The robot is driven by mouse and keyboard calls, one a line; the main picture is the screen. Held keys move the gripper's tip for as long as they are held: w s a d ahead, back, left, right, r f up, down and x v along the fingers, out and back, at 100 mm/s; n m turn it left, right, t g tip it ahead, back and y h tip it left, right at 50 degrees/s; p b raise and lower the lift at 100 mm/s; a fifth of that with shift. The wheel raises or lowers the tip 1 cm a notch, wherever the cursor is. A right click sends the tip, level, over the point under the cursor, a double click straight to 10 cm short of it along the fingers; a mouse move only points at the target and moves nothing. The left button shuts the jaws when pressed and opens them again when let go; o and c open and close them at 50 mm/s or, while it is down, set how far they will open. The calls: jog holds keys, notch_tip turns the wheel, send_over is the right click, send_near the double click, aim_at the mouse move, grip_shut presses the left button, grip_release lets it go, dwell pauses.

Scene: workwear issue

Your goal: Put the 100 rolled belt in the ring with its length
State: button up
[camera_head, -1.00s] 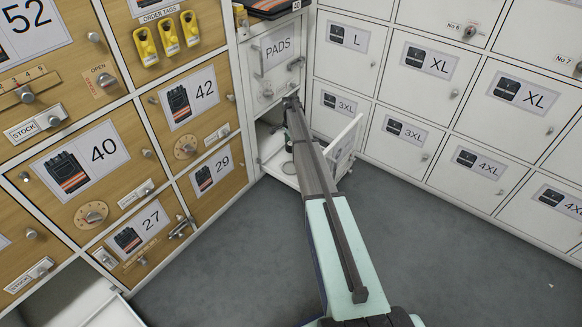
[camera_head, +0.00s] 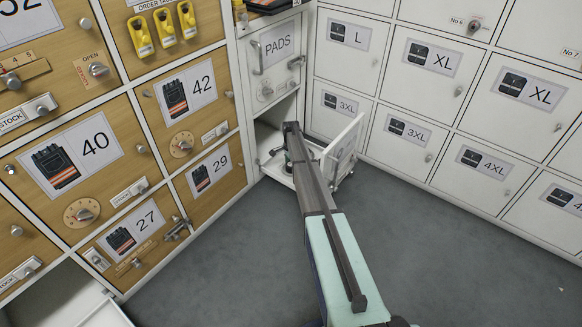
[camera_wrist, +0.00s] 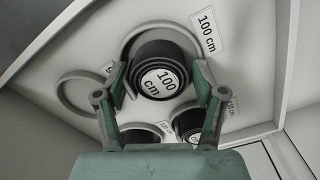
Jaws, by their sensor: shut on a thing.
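In the wrist view, the rolled black belt (camera_wrist: 140,57) has a round white "100 cm" label facing up. The fingers of my gripper (camera_wrist: 160,92) are on either side of it, shut on it. A grey ring (camera_wrist: 127,45) beside a "100 cm" plate (camera_wrist: 206,30) shows around the roll's far side. The roll appears within the ring's outline; I cannot tell whether it touches the bottom. In the head view, my arm reaches into the open white drawer (camera_head: 276,171) below PADS, and the belt is hidden there.
An empty ring (camera_wrist: 65,92) is to the left in the wrist view. Two other rolled belts, one dark (camera_wrist: 140,137) and one at right (camera_wrist: 187,122), sit close below. The drawer's raised front (camera_head: 346,143) is right of my arm.

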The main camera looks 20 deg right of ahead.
jog(key=o, duration=1.2)
jog(key=shift+r, duration=0.1)
